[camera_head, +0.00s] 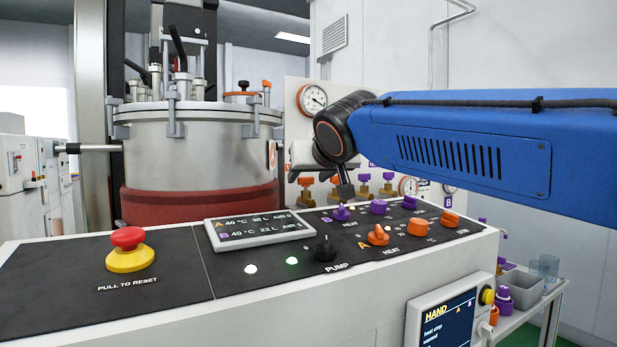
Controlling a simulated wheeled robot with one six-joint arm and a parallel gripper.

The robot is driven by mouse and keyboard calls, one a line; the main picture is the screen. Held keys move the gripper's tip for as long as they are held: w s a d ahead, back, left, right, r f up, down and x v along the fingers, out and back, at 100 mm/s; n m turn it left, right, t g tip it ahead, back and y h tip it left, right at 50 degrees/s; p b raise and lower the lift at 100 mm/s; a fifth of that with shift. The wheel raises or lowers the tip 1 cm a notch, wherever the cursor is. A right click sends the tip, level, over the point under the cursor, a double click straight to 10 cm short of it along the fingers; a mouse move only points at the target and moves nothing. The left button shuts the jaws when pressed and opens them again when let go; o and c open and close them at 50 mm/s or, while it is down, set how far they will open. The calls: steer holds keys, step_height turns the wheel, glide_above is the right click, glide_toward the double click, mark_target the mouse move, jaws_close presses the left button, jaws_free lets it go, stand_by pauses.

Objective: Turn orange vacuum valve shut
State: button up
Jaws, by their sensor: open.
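Two orange valve handles show on the back panel behind the console: a left one (306,182) and a right one (335,187), partly behind my gripper. I cannot read labels that tell which is the vacuum valve. My gripper (345,191) is a small dark shape under the black wrist at the end of the blue arm. It is open, and nothing shows in it. In the picture it overlaps the right orange valve's area; I cannot tell how far apart they are in depth.
Purple valves (363,187) stand right of the orange ones. Above is a round gauge (313,98). The console (170,270) in front carries a red stop button (128,238), a display (260,229) and orange and purple knobs. A steel vessel (200,150) stands at left.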

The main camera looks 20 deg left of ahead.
steer(key=shift+w+a+f, duration=0.1)
steer(key=shift+w+a, duration=0.1)
steer(key=shift+w, duration=0.05)
steer(key=shift+c, duration=0.6)
steer(key=c, duration=0.9)
steer(key=shift+w+d+f+n+g+y, duration=0.1)
steer(key=shift+n+g+y, duration=0.3)
steer(key=shift+n, duration=0.1)
steer(key=shift+d+f+n+g+y, duration=0.1)
steer(key=shift+n+g+y, duration=0.3)
steer(key=shift+n, duration=0.1)
steer(key=shift+n+g+y, duration=0.3)
steer(key=shift+n+g, duration=0.1)
steer(key=shift+r, duration=0.1)
steer(key=o, duration=1)
